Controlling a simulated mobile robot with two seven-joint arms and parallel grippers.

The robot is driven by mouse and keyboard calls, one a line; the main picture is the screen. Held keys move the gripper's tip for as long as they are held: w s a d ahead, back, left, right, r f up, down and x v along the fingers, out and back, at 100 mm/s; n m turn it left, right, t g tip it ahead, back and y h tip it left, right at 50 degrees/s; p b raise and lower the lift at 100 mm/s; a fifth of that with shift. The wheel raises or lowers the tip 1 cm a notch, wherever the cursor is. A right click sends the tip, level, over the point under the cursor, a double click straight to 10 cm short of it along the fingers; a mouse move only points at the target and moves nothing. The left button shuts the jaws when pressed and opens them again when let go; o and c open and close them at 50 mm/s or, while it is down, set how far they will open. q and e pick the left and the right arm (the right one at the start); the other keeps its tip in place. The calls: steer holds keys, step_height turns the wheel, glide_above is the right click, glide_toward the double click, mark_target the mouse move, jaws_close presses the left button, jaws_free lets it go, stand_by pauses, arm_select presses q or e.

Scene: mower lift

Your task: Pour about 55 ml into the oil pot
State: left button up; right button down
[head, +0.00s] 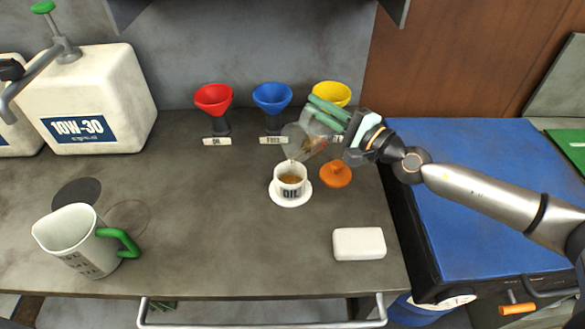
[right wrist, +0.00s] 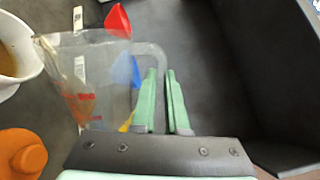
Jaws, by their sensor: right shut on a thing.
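My right gripper (head: 328,112) is shut on the handle of a clear measuring jug (head: 304,142). The jug is tilted to the left, with its spout just above the oil pot (head: 291,192). The pot is a small white cup marked OIL, upright on a white round base, with brown liquid inside. In the right wrist view the green fingers (right wrist: 161,80) stand either side of the jug's handle. A little amber liquid shows low in the jug (right wrist: 105,60), by red marks. The pot's rim (right wrist: 28,80) shows at left. No stream can be made out. My left gripper is out of view.
An orange lid-like piece (head: 336,174) lies right of the pot. Red (head: 213,98), blue (head: 272,98) and yellow (head: 333,93) funnels stand behind. A white block (head: 359,244), a green-handled jug (head: 75,240) and a 10W-30 canister (head: 95,95) stand on the bench.

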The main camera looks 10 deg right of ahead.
stand_by(0.8)
steer(key=shift+w+d, duration=0.1)
steer(key=shift+w+d+f+m+b, duration=0.25)
steer(key=shift+f+m+b, duration=0.1)
steer(key=shift+f, duration=0.1)
steer(key=shift+w+d+f+m+b, duration=0.2)
steer(key=shift+d+f+m+b, duration=0.1)
steer(key=shift+f, duration=0.1)
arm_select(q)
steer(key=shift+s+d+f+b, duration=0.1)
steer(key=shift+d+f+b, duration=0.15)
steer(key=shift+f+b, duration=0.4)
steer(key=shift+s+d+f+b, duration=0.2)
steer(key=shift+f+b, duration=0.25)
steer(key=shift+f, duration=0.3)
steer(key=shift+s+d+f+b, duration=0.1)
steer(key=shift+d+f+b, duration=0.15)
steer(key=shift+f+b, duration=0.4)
arm_select(e)
steer(key=shift+w+d+f+m+g, duration=0.1)
steer(key=shift+w+d+f+m, duration=0.2)
steer(key=shift+w+d+m, duration=1.35)
steer(key=shift+s+d+f+m+g, duration=0.1)
steer(key=shift+d+f+m, duration=0.45)
steer(key=shift+m, duration=2.3)
steer(key=shift+w+d+f+m+g, duration=0.1)
steer(key=shift+w+d+m, duration=0.7)
steer(key=shift+d+m, duration=1.05)
